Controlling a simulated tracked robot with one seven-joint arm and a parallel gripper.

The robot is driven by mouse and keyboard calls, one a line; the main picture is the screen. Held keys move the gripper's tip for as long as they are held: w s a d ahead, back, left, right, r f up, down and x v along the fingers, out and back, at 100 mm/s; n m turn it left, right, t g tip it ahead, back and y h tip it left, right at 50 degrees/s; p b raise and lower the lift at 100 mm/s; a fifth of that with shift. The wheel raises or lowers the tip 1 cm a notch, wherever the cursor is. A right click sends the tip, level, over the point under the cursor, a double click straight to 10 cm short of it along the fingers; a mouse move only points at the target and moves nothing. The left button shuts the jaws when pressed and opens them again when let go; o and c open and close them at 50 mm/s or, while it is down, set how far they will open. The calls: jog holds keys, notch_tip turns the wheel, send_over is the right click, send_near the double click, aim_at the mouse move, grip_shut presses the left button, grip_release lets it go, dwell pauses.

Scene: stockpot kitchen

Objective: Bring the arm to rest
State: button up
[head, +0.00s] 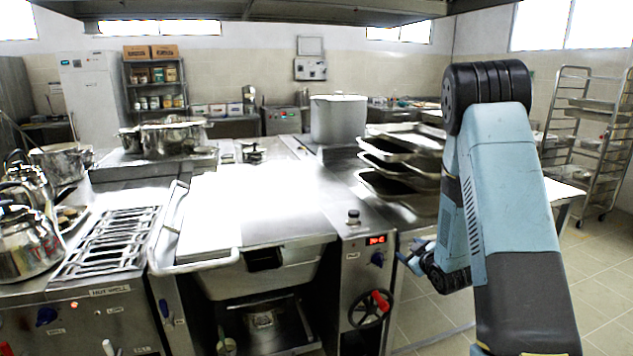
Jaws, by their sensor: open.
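My arm (515,200), light blue and dark grey, stands large on the right side of the head view. It rises to a black ribbed joint near the top and folds back down. My gripper (412,258) shows small at the lower end of the folded part, pointing left, with its jaws apart and nothing seen between them. It is to the right of the cooking unit's control panel (362,262), in front of the steel counter's side. Part of the wrist is hidden behind the nearer arm link.
A large tilting pan (250,235) with a bar handle fills the middle. A red-handled wheel (368,309) is left of my gripper. Stacked trays (405,160) and a big pot (338,120) stand behind. A rack (590,130) stands at right; the tiled floor (600,270) there is clear.

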jog(key=s+r+m+g+h, duration=0.25)
jog(key=s+r, duration=0.35)
jog(key=r, duration=0.4)
jog(key=s+r+m+g+h, duration=0.1)
jog(key=s+r+m+g, duration=0.15)
jog(key=s+r, duration=0.55)
jog(key=s+a+r+m+g, duration=0.1)
jog(key=s+a+r, duration=0.1)
jog(key=s, duration=0.6)
jog(key=s+a+r+m+g, duration=0.1)
jog(key=s+r, duration=0.3)
jog(key=s, duration=0.5)
jog(key=s+a+r+m+g, duration=0.1)
jog(key=s+a+r+g, duration=0.1)
jog(key=s, duration=0.6)
notch_tip(320, 180, up, 2)
jog(key=shift+s+a+r+m+y, duration=0.1)
jog(key=shift+s+a+m+y, duration=0.2)
jog(key=shift+a+m+y, duration=0.15)
jog(key=shift+c, duration=0.5)
